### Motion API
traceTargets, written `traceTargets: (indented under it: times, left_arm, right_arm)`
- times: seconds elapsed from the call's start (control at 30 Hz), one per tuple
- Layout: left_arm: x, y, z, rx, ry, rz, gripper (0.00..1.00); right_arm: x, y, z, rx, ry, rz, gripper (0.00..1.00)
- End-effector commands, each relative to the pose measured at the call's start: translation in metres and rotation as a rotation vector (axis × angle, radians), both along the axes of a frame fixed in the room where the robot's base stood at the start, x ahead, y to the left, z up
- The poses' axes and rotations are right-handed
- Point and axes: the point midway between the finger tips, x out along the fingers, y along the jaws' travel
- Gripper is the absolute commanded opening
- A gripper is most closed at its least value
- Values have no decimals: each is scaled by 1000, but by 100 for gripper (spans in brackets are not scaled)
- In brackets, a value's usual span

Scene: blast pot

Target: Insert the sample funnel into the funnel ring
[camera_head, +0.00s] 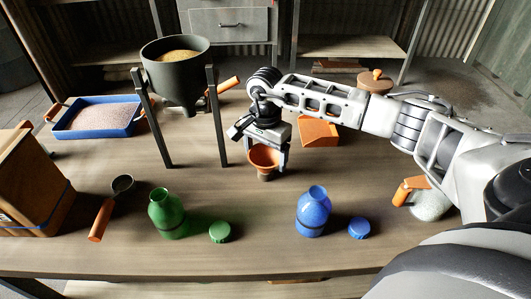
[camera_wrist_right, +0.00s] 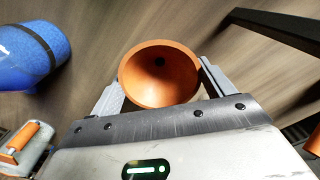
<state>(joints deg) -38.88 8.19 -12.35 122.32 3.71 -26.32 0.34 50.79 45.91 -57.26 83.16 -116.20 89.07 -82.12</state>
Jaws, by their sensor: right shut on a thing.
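The orange sample funnel (camera_head: 265,157) is a small bowl with a short spout pointing down, just right of the dark pot stand. My right gripper (camera_head: 266,147) is shut on it from the right and behind. In the right wrist view the funnel (camera_wrist_right: 158,73) sits upright between the two grey fingers of the gripper (camera_wrist_right: 161,84), with its dark spout hole visible. It is over the table, and I cannot tell whether its spout touches the wood. I cannot make out a separate funnel ring. My left gripper is not in view.
The dark pot (camera_head: 175,75) of grainy material stands on tall legs beside the funnel. A green bottle (camera_head: 167,213), a blue bottle (camera_head: 312,212) and their caps stand in front. A blue tray (camera_head: 97,118) and a scoop (camera_head: 103,218) lie left.

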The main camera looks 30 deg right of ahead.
Motion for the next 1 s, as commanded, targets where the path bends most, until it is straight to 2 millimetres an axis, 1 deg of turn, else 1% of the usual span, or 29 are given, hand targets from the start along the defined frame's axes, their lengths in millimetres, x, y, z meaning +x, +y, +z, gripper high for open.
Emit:
traceTargets:
  times: [0.03, 0.07, 0.1, 0.13, 0.37, 0.47, 0.53, 0.67, 0.8, 1.0]
  left_arm:
    - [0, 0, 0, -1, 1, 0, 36]
    - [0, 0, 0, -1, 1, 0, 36]
    - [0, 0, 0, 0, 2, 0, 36]
    - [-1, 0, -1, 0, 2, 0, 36]
    - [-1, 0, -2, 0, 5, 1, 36]
    - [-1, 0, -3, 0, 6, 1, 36]
    - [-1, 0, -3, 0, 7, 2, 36]
    - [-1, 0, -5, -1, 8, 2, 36]
    - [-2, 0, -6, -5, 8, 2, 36]
    - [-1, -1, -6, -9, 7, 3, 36]
  right_arm:
    - [-1, 0, -1, -1, 2, 0, 53]
    - [-1, 0, -1, -1, 2, 0, 84]
    - [-1, 0, -1, -1, 2, 0, 95]
    - [-1, 0, -1, -1, 2, 0, 100]
    - [-1, 0, 0, -1, 2, 1, 100]
    - [0, 0, 7, 0, -1, 1, 100]
    - [0, 0, 16, -1, -2, 1, 100]
    - [1, 0, 43, -1, -6, 0, 100]
    - [1, 0, 79, 0, -4, 0, 100]
    - [1, 0, 124, 0, -2, 1, 100]
